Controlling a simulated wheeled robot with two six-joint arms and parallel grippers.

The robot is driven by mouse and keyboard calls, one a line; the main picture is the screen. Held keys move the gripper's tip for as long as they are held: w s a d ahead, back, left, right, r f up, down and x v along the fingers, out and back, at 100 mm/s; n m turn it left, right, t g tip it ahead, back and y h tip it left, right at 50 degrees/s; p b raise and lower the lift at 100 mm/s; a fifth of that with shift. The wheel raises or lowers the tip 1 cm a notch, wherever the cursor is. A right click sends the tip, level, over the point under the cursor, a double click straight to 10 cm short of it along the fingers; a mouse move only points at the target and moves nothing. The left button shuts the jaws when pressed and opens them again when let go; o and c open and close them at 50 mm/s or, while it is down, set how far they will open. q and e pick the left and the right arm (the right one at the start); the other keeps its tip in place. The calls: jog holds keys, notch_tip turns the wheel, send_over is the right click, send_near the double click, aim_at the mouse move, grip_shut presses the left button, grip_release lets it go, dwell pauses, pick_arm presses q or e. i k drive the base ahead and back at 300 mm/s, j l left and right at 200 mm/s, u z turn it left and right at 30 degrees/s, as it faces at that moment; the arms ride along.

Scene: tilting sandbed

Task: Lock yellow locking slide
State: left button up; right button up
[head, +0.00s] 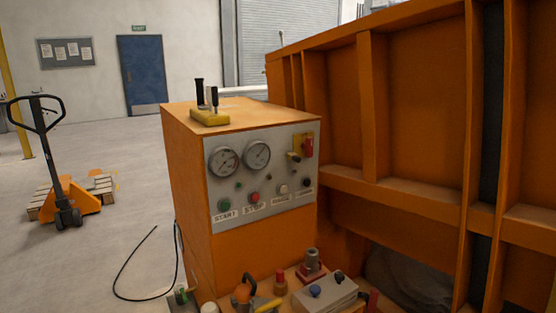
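I cannot tell for certain which yellow part is the locking slide. A yellow block (209,117) with upright dark levers (199,92) sits on top of the orange control cabinet (182,150). A small yellow part (293,157) sits beside a red part (308,146) at the upper right of the grey panel (233,196). Another yellow piece (264,304) lies low at the bottom edge, partly cut off. Whether any of them is locked does not show. Neither gripper is in view.
Two round gauges (224,161) and labelled buttons are on the panel. A low bench with a grey control box (325,293) is in front. The large ribbed orange bed (430,90) fills the right side. A pallet jack (62,190) stands left; the floor between is mostly clear, with a black cable (124,268).

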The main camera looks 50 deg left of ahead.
aim_at(293, 155)
jog(key=u, duration=1.4)
